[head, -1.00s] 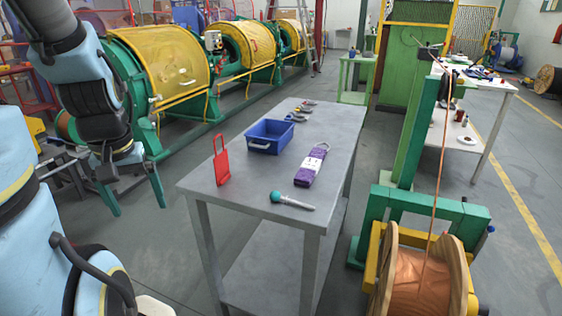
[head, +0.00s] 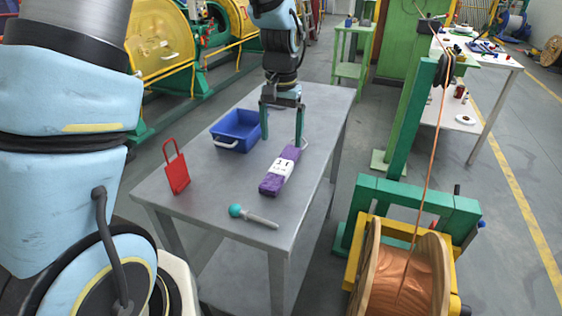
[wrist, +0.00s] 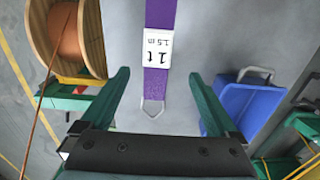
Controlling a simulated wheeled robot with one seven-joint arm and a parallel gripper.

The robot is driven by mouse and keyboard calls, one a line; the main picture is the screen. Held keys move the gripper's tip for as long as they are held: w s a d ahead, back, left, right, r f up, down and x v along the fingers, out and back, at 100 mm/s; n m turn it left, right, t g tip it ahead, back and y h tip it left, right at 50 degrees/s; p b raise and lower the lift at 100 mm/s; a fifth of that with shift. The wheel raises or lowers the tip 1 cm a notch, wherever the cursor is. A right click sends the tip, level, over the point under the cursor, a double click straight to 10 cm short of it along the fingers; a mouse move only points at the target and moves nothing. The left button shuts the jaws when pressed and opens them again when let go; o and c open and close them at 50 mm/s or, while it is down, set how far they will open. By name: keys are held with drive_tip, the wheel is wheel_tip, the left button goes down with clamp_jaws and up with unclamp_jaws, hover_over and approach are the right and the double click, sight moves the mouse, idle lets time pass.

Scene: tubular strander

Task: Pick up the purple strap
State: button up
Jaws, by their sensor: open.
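The purple strap (head: 272,184) lies folded on the grey table (head: 208,190), with a white label around it. In the wrist view the strap (wrist: 157,85) runs up the middle, its label reads "1 t 1.5 m", and a metal ring shows at its near end. My gripper (head: 281,142) is open and empty at the strap's far end. In the wrist view its green fingers (wrist: 160,90) stand on either side of the strap, apart from it. In the head view, one finger hides part of the strap's far end.
A blue bin (head: 237,132) stands left of my gripper, close to one finger in the wrist view. A red tag-like item (head: 176,172) stands at the table's left, and a teal-headed tool (head: 252,215) lies near the front edge. A cable spool (head: 402,275) stands right of the table.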

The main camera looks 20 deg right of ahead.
sight(283, 163)
wheel_tip(283, 163, down, 3)
drive_tip(key=shift+r, duration=0.1)
drive_tip(key=shift+s+d+f+p, duration=0.15)
drive_tip(key=shift+f+p, duration=0.5)
drive_tip(key=shift+f, duration=0.65)
drive_tip(key=shift+s+a+f+p, duration=0.1)
drive_tip(key=shift+f+p, duration=0.5)
drive_tip(key=shift+f, duration=0.7)
drive_tip(key=shift+c, duration=0.2)
clamp_jaws()
